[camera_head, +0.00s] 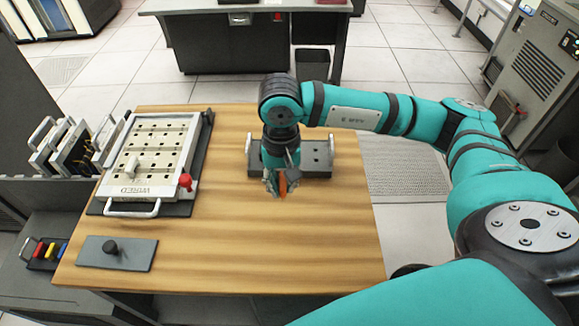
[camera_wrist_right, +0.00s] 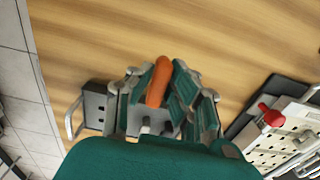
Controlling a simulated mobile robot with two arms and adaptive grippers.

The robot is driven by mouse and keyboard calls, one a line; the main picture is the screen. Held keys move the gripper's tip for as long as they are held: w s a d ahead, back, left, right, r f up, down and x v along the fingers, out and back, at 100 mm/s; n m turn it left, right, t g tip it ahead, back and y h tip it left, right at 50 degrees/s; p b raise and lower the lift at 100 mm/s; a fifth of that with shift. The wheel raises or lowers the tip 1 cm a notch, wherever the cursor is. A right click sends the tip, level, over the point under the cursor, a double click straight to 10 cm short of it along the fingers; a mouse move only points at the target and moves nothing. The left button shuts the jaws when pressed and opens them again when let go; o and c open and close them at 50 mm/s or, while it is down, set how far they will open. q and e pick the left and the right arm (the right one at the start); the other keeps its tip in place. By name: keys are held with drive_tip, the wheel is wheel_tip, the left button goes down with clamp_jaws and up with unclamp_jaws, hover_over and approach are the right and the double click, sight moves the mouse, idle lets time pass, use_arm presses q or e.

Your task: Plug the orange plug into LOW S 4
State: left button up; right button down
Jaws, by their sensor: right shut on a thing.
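My right gripper (camera_head: 281,184) is shut on the orange plug (camera_head: 283,188), above the wooden table in front of the grey block. In the right wrist view the orange plug (camera_wrist_right: 158,82) sticks out between the fingers of the right gripper (camera_wrist_right: 160,92). The plug board (camera_head: 162,143), pale with rows of holes, lies to the left of the gripper, well apart from it. The LOW S 4 label is too small to read. Part of the plug board shows in the right wrist view (camera_wrist_right: 289,146). My left gripper is not in view.
The grey block (camera_head: 318,159) with handles sits behind the gripper. A red knob (camera_head: 185,181) and a pale plug (camera_head: 132,168) are on the board. A grey plate (camera_head: 132,262) with a black knob lies front left. The table's front middle is clear.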

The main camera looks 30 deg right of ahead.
sight(281, 187)
drive_tip(key=shift+s+a, duration=0.3)
drive_tip(key=shift+a, duration=0.05)
drive_tip(key=shift+s+a+r, duration=0.15)
drive_tip(key=shift+s+r, duration=0.05)
drive_tip(key=shift+r, duration=0.25)
drive_tip(key=shift+r+p, duration=1.05)
drive_tip(key=shift+r, duration=1.15)
